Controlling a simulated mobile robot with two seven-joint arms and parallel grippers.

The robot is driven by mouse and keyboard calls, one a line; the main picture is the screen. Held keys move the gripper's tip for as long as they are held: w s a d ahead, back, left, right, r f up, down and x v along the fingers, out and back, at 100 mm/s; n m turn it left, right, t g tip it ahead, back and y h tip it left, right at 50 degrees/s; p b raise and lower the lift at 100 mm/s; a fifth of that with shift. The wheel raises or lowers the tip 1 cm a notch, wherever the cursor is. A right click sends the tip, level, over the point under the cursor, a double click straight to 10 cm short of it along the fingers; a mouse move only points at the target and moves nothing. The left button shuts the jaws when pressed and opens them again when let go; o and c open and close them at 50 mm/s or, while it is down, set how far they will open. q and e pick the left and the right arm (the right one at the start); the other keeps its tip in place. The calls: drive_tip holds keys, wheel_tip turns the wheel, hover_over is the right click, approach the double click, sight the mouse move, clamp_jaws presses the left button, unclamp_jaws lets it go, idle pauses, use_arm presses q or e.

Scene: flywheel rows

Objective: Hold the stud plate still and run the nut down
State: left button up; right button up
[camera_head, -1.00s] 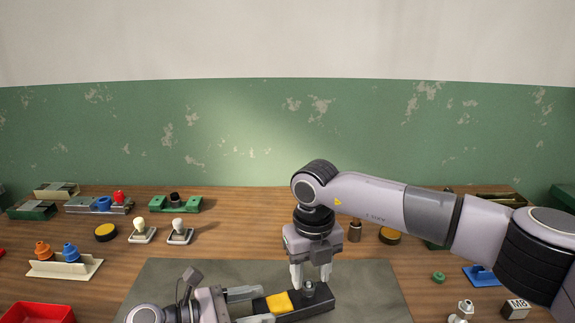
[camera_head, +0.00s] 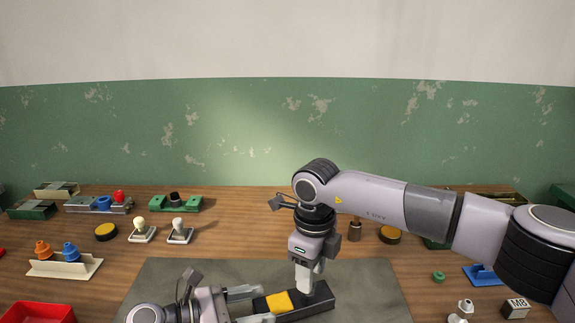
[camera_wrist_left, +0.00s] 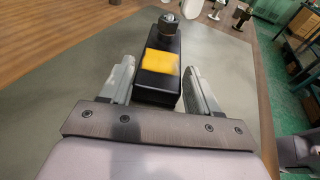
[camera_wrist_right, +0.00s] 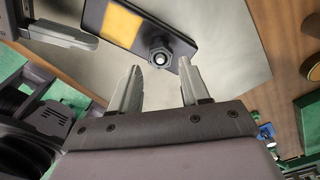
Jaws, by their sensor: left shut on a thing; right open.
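The stud plate (camera_head: 312,298) is a black bar with a yellow patch, lying on the grey mat. My left gripper (camera_head: 252,305) is shut on its near end, with a finger along each side; the left wrist view shows the plate (camera_wrist_left: 158,88) between the fingers. The dark nut (camera_wrist_right: 160,56) sits around the stud near the plate's other end, and the silver stud tip shows in its middle. It also shows in the left wrist view (camera_wrist_left: 168,27). My right gripper (camera_wrist_right: 161,88) is open, pointing down at the nut, which lies just past its fingertips.
The grey mat (camera_head: 375,290) is clear around the plate. A red tray (camera_head: 38,312) stands at the front left. Several fixtures and knobs line the back left. A block marked M8 (camera_head: 516,308) and a pale bolt-like part (camera_head: 462,309) stand at the right.

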drive_tip(key=n, duration=0.6)
drive_tip(key=shift+w, duration=0.1)
drive_tip(key=n, duration=0.6)
drive_tip(key=shift+w+a+n, duration=0.1)
drive_tip(key=shift+n, duration=0.3)
drive_tip(key=shift+f, duration=0.1)
drive_tip(key=shift+f, duration=1.4)
drive_tip(key=c, duration=0.7)
drive_tip(key=shift+m, duration=2.6)
drive_tip(key=shift+c, duration=0.2)
